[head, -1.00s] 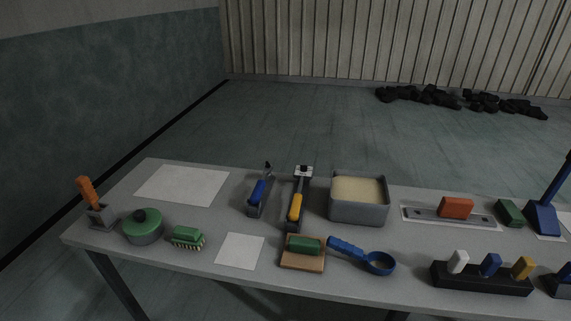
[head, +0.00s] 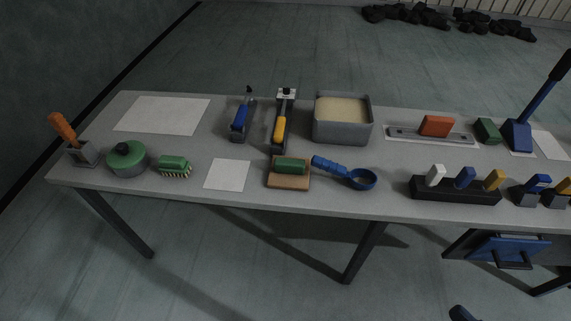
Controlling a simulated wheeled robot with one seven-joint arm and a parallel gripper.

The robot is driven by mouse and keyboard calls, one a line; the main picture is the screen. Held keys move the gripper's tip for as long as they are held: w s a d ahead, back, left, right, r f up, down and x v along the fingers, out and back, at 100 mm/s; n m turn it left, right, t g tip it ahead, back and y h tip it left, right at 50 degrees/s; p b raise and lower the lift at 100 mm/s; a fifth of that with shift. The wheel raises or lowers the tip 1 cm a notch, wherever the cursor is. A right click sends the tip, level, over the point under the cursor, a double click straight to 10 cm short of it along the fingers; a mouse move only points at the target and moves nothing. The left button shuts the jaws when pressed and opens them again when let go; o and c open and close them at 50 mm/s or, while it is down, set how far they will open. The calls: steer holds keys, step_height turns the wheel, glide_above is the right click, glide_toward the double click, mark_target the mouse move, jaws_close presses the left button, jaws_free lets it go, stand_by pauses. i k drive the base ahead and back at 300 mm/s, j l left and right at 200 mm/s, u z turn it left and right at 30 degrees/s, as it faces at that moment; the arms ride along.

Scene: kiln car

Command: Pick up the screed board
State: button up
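What looks like the screed board (head: 400,134) is a long, flat grey bar with a red-orange block handle (head: 437,125) standing on its middle. It lies on a pale sheet toward the back of the table, right of the grey sand-filled bin, in the head view. Nothing covers it. My gripper cannot be made out in the head view, and nothing touches the board from above.
The grey bin (head: 342,132) stands left of the board, a green block (head: 487,131) and a blue long-handled tool (head: 517,136) right of it. A black rack (head: 455,190) with coloured handles is in front.

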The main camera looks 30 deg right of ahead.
mark_target(290, 173)
steer(key=z, duration=3.75)
steer(key=u, duration=3.65)
steer(key=i+j+z, duration=0.2)
steer(key=i+j, duration=0.15)
